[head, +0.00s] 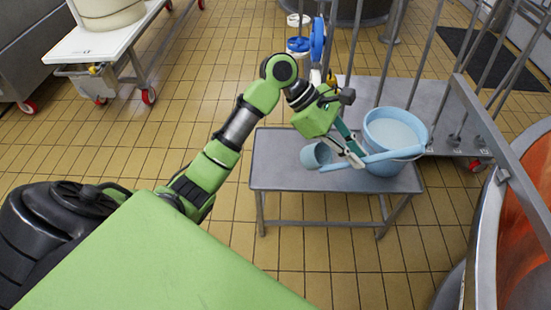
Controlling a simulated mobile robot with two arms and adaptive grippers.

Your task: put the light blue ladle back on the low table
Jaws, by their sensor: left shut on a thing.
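The light blue ladle (314,156) is in the head view, its bowl to the left and its long handle reaching right. My left gripper (356,158) is shut on the handle near the bowl. The ladle is over the low grey metal table (275,165), its handle crossing in front of a light blue bucket (393,128). I cannot tell whether the ladle touches the table or the bucket. My right gripper is not in view.
The bucket stands on the right part of the table. Metal railings (421,60) and a copper vat (525,220) stand to the right. A white trolley (95,42) is at the back left. The table's left part is bare, and tiled floor is open in front.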

